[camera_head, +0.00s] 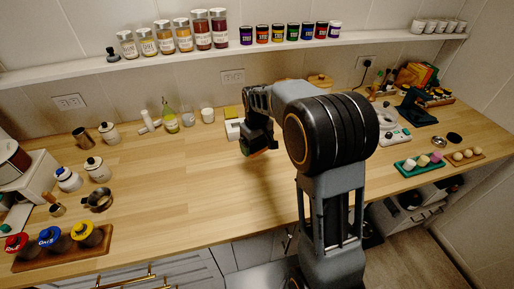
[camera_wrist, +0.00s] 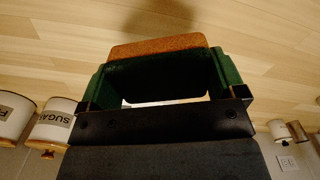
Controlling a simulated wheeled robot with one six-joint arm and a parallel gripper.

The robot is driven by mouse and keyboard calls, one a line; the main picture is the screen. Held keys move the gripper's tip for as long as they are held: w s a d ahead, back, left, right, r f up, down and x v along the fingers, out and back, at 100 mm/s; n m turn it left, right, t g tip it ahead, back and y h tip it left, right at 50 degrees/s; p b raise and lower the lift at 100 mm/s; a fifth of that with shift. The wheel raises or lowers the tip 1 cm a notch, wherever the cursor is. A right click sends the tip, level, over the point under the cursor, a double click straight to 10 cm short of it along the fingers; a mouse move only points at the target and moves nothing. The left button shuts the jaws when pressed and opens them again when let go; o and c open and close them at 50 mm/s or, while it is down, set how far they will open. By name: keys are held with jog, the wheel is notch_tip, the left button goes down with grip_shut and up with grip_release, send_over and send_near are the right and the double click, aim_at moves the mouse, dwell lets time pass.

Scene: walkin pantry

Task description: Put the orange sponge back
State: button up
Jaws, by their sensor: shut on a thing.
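The orange sponge (camera_wrist: 157,47) shows in the wrist view as an orange-brown block between the green fingers. My gripper (camera_wrist: 162,58) is shut on it. In the head view my gripper (camera_head: 257,147) hangs over the middle of the wooden counter, pointing down. Little of the sponge can be made out there. A white holder-like thing (camera_head: 233,130) stands at the back of the counter, just behind and left of my gripper, with a yellow block (camera_head: 233,112) by it. My arm hides part of that area.
A bottle (camera_head: 170,121) and a small jar (camera_head: 207,114) stand left of the white thing. White canisters (camera_head: 97,170) and a wooden tray of colour-lidded jars (camera_head: 62,247) are farther left. A shelf (camera_head: 190,59) runs above. The counter's middle left is clear.

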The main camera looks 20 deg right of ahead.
jog(key=w+f, duration=0.1)
jog(key=f, duration=0.1)
jog(key=w+d+f, duration=0.1)
jog(key=w+f, duration=0.1)
jog(key=w+f+p, duration=0.1)
jog(key=w+f, duration=0.1)
jog(key=shift+w+d+f, duration=0.1)
jog(key=shift+w+d, duration=0.15)
jog(key=shift+f, duration=1.6)
jog(key=shift+f, duration=0.1)
jog(key=shift+f, duration=0.15)
jog(key=o, duration=0.6)
